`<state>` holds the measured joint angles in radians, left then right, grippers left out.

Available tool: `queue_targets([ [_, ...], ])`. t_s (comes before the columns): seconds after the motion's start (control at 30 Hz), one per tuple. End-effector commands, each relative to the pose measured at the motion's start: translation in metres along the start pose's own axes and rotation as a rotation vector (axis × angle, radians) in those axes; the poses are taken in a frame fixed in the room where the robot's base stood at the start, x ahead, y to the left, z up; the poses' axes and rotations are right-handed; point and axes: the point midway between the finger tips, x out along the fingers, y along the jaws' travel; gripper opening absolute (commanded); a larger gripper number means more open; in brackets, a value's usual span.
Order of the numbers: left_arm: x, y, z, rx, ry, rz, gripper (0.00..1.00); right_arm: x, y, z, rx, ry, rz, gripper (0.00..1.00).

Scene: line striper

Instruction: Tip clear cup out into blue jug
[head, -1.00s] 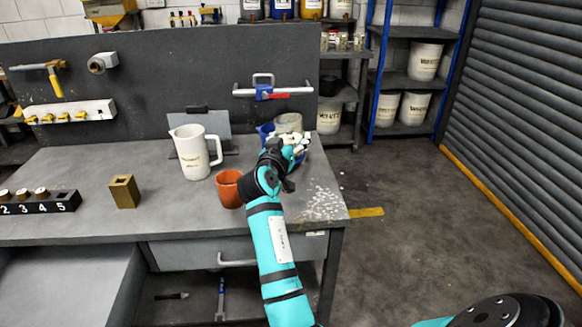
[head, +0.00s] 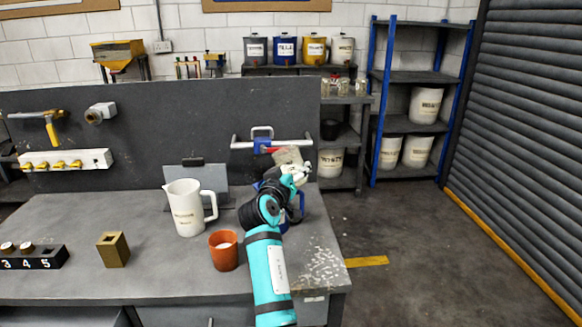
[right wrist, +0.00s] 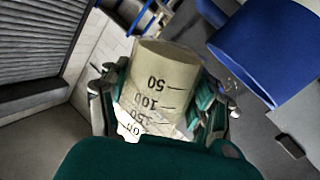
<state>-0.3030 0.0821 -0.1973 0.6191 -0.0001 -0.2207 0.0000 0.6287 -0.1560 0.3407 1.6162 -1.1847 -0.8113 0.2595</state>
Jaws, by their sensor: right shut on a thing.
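The clear cup (head: 287,156) is tilted and raised above the bench near its right end. In the right wrist view the cup (right wrist: 160,70) shows dark marks such as 50 and 100, upside down. My right gripper (head: 296,176) is shut on it, with a finger on each side. The blue jug (head: 294,214) stands on the bench below the gripper, mostly hidden by my arm. In the right wrist view the jug (right wrist: 262,55) is beside the cup, apart from it in the picture. I cannot tell whether anything flows out. My left gripper is not in view.
A white jug (head: 186,210) and an orange cup (head: 223,252) stand left of my right arm. A brass block (head: 113,249) and a numbered rack (head: 34,258) are further left. A dark back panel (head: 150,120) rises behind the bench. A clamp (head: 268,146) hangs near the raised cup.

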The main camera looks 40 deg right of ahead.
Motion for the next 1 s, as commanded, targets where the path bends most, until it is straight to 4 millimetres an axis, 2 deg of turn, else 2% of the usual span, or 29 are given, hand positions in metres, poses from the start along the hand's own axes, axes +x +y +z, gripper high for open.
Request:
queue_targets([
  [0.23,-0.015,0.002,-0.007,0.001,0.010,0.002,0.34,0.000,0.003,-0.002,-0.071,0.002,0.003,0.21],
  [1.0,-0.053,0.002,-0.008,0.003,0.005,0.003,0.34,0.000,0.009,0.002,-0.282,0.001,0.014,0.21],
])
